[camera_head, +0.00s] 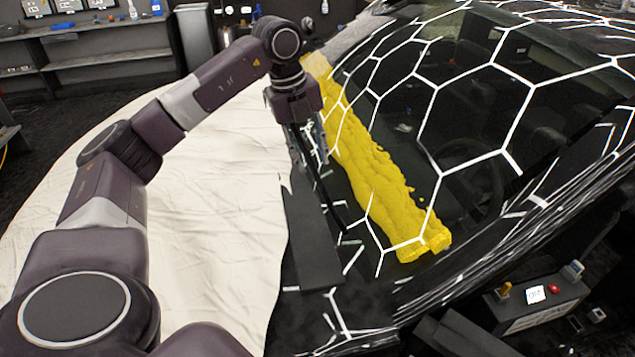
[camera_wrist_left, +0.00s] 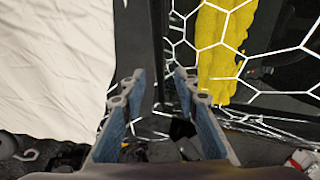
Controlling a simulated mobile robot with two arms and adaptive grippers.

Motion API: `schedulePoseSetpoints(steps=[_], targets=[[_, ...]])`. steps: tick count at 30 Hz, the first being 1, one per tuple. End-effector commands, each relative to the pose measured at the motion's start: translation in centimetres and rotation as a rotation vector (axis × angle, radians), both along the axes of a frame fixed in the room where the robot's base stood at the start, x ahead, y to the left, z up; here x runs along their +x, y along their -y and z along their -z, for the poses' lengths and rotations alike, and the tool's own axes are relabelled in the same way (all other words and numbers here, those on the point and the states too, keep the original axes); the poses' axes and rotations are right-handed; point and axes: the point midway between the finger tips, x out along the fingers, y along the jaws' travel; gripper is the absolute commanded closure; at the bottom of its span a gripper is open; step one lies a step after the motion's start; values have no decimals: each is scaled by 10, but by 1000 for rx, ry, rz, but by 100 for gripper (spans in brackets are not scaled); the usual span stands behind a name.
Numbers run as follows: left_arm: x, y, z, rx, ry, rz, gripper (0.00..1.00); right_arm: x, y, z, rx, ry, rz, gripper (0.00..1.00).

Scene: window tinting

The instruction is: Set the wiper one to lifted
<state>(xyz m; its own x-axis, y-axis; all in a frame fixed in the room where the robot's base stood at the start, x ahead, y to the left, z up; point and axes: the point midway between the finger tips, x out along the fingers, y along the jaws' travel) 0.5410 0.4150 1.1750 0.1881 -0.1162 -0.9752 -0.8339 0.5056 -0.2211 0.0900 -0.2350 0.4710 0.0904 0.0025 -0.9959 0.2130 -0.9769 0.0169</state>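My left gripper (camera_head: 308,160) points down over the base of the windshield, above the seam between the hood and the glass. In the left wrist view its two blue-padded fingers (camera_wrist_left: 157,88) stand apart, with a clear gap between them. A dark, narrow bar (camera_wrist_left: 159,45) runs lengthwise in line with that gap; it may be the wiper. I cannot tell whether the fingers touch it or straddle it. In the head view a long dark strip (camera_head: 312,240) runs along the windshield base below the gripper; I cannot tell the wiper clearly from it. My right gripper is out of view.
A cream cloth (camera_head: 210,210) covers the hood on the left. A rolled yellow cloth (camera_head: 385,195) lies along the lower windshield (camera_head: 475,105), which bears white hexagon lines. A dark box with buttons (camera_head: 540,300) stands at lower right. Shelves (camera_head: 90,45) stand behind.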

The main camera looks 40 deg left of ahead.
Motion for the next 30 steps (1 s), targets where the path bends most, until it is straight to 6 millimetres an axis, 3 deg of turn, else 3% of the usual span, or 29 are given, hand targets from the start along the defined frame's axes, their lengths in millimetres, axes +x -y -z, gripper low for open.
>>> schedulePoseSetpoints(steps=[12,23,30], targets=[[10,7,57,1,-3,-1,71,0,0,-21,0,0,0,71],[12,8,66,1,0,0,71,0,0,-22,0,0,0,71],[12,8,66,0,0,0,96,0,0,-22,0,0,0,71]])
